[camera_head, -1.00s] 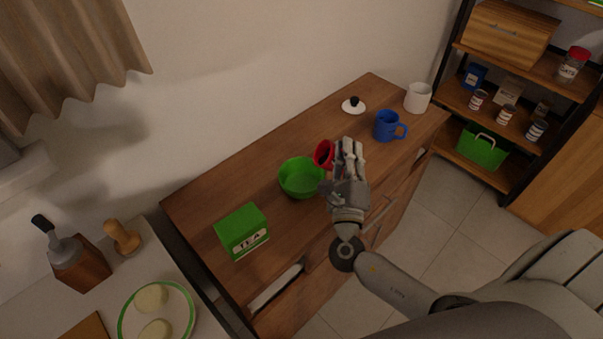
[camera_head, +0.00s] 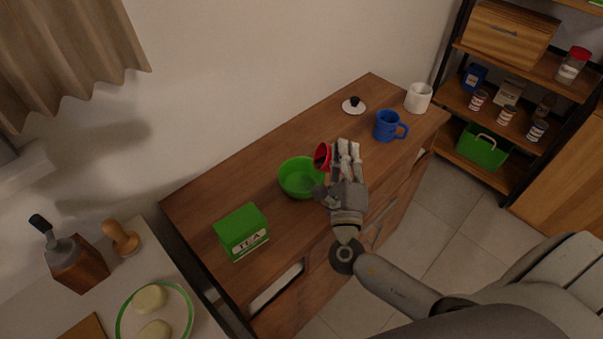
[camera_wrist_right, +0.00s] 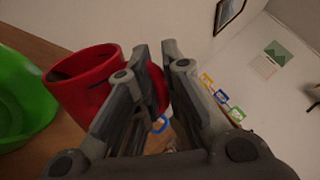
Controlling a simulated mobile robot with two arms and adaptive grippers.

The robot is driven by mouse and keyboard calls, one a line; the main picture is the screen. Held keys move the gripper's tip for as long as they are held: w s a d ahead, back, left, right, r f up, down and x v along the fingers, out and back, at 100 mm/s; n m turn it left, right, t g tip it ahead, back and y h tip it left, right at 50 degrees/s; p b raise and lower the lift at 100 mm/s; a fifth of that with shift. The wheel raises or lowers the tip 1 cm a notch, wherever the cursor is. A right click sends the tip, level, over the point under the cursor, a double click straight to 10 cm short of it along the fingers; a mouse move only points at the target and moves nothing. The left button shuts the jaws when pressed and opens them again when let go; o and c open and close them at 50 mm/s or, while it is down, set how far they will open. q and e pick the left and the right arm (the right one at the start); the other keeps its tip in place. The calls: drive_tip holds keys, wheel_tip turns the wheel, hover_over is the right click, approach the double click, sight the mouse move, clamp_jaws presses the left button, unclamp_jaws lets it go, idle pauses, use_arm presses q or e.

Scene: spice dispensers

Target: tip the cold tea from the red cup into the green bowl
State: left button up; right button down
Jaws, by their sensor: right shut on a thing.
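The red cup (camera_head: 322,156) is held by my right gripper (camera_head: 346,158), tilted with its mouth toward the green bowl. In the right wrist view the cup (camera_wrist_right: 84,78) shows its dark inside, and my right gripper (camera_wrist_right: 155,75) is shut on its right side. The green bowl (camera_head: 300,178) stands on the wooden dresser, just left of and below the cup. The bowl (camera_wrist_right: 24,98) also shows at the left edge of the right wrist view. No tea can be made out in the cup or the bowl. My left gripper is not in view.
A green tea box (camera_head: 241,231) stands left of the bowl on the dresser (camera_head: 250,170). A blue mug (camera_head: 387,126), a white cup (camera_head: 418,98) and a white lid (camera_head: 353,106) stand at the right end. The dresser top between box and bowl is clear.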

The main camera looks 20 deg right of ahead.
sight(328, 164)
drive_tip(key=shift+w+a+r+n+t+y+p, duration=0.15)
drive_tip(key=shift+a+r+n+t+y+p, duration=0.3)
drive_tip(key=shift+n, duration=0.65)
drive_tip(key=shift+w+a+r+n+t+y+p, duration=0.15)
drive_tip(key=shift+w+a+r+n+y+p, duration=0.1)
drive_tip(key=shift+a+n+p, duration=0.35)
drive_tip(key=shift+w+a+r+n+t+y+p, duration=0.15)
drive_tip(key=shift+a+r+n+p, duration=0.1)
drive_tip(key=shift+a+n+p, duration=0.35)
drive_tip(key=shift+w+a+r+n+t+y+p, duration=0.2)
drive_tip(key=shift+a+n+y+p, duration=0.3)
drive_tip(key=shift+n+p, duration=0.35)
drive_tip(key=shift+w+a+r+n+t+y+p, duration=0.15)
drive_tip(key=shift+a+n+y+p, duration=0.3)
drive_tip(key=shift+n, duration=0.5)
idle(0.5)
